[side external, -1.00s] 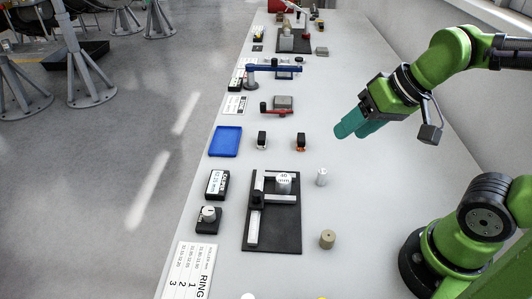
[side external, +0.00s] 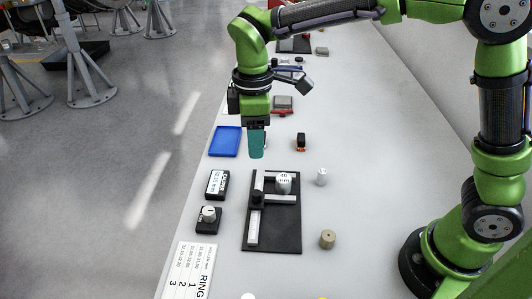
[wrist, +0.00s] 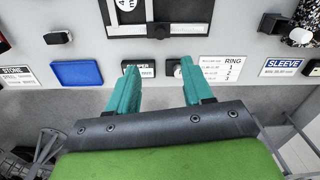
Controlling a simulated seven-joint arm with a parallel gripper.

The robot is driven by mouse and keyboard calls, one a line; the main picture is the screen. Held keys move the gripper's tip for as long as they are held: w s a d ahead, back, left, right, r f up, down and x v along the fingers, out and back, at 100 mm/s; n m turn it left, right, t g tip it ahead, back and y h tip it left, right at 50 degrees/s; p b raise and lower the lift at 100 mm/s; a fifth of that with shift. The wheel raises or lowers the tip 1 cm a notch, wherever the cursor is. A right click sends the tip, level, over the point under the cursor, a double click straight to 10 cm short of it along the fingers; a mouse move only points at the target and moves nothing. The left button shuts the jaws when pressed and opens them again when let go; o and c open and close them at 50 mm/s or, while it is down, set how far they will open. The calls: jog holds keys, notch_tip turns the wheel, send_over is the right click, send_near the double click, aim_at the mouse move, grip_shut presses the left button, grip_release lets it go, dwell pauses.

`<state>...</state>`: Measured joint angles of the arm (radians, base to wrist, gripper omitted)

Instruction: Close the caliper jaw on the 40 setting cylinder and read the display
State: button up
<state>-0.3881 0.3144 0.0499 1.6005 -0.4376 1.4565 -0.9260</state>
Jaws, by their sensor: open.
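The caliper (side external: 254,225) lies on a black board (side external: 285,235), with a long pale beam and a crosswise jaw bar (side external: 283,199). The setting cylinder (side external: 284,184), marked 40, stands upright by that bar; whether they touch is unclear. In the wrist view, the cylinder (wrist: 126,4) is cut by the top edge. The caliper display (side external: 217,184) is a dark box with a label; its digits are too small to read. It also shows in the wrist view (wrist: 140,68), between my fingers. My gripper (side external: 256,150) points down, open and empty, above the table beyond the board.
A knob on a small black box (side external: 208,217) stands beside the display. A ring label card (side external: 190,270) lies nearer the camera. A blue tray (side external: 225,142), a small black-and-orange block (side external: 301,142), a small metal cylinder (side external: 322,177) and a tan cylinder (side external: 327,239) stand around the board.

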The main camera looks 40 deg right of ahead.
aim_at(257, 193)
notch_tip(257, 193, down, 16)
jog(key=shift+r, duration=0.1)
dwell(0.4)
